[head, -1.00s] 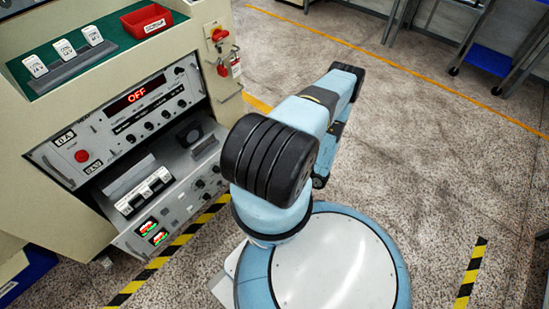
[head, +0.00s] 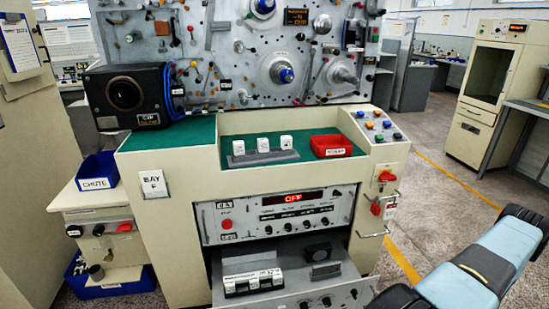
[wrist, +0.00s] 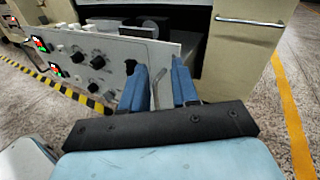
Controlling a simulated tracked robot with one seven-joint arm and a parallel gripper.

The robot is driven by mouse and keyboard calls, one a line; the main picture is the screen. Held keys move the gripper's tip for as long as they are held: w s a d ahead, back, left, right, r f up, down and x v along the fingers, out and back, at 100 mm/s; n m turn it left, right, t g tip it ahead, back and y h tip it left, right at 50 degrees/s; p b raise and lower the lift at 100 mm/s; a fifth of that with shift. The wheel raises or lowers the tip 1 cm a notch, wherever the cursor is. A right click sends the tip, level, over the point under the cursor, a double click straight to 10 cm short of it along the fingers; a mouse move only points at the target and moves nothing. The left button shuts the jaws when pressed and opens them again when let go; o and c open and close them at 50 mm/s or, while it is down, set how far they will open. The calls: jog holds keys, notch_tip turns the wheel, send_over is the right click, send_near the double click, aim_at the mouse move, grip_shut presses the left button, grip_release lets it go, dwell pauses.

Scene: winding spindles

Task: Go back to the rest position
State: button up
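My gripper (wrist: 160,76) shows in the wrist view as two blue fingers with a gap between them; it is open, and I see nothing held. It points toward the front of the winding machine, near the pulled-out grey drawer panel (wrist: 105,65) with its black knobs. In the head view my blue and black arm is at the lower right, beside the machine, and the gripper itself is out of view. The machine's cabinet (head: 170,240) stands ahead, and its red display (head: 293,198) reads OFF.
Three white blocks stand in a grey rack (head: 262,158) beside a red tray (head: 331,146) on the green top. The pulled-out drawer (head: 330,292) juts forward. A handle with red parts (head: 378,207) sticks out at the cabinet's right. Open floor (head: 440,195) lies to the right.

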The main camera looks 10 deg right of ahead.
jog(key=w+r+n+g+y, duration=0.35)
jog(key=w+r+n, duration=0.2)
jog(key=r, duration=0.55)
jog(key=w+a+r+n+g+h, duration=0.15)
jog(key=a+r+n+g, duration=0.3)
jog(key=r, duration=0.55)
jog(key=w+a+r+n+g, duration=0.3)
jog(key=a+r, duration=0.3)
jog(key=r, duration=0.4)
jog(key=w+a+r+n+g, duration=0.25)
jog(key=a+r, duration=0.25)
jog(key=r, duration=0.5)
jog(key=s+a+r+n+g+h, duration=0.1)
jog(key=s+a+r+n+h, duration=0.25)
jog(key=a+r, duration=0.35)
jog(key=s+a+r+n+h, duration=0.35)
jog(key=a+r, duration=0.25)
jog(key=r, duration=0.3)
jog(key=s+a+r+n+t+h, duration=0.2)
jog(key=s+a+r+n, duration=0.1)
jog(key=s, duration=0.4)
jog(key=s+a+r+n+t+h, duration=0.1)
jog(key=s+a+r+n+t, duration=0.2)
jog(key=s+r, duration=0.3)
jog(key=shift+s+h, duration=0.4)
jog(key=shift+s, duration=0.3)
